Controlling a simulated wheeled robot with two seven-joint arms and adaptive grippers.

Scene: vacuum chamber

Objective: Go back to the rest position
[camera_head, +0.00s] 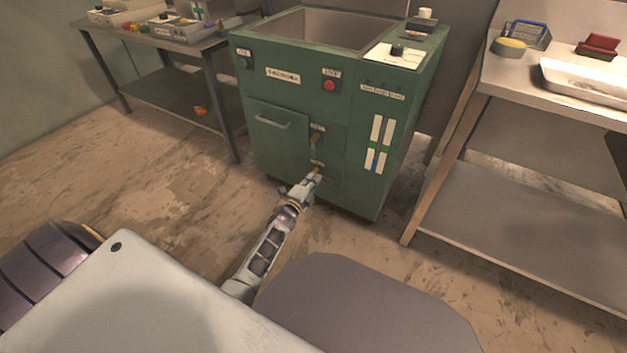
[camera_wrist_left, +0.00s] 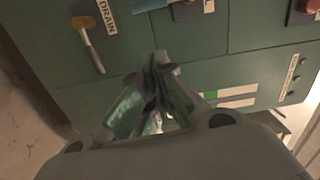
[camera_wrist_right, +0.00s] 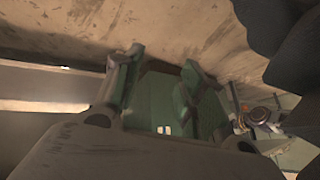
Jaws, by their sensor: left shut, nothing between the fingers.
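The machine has an open basin (camera_head: 325,28) on top and a red stop button (camera_head: 330,86). A table (camera_head: 195,45) with parts stands at the left. A metal workbench (camera_head: 490,85) with a tray (camera_head: 585,82) stands at the right. Bare floor (camera_head: 130,190) lies at the left front.

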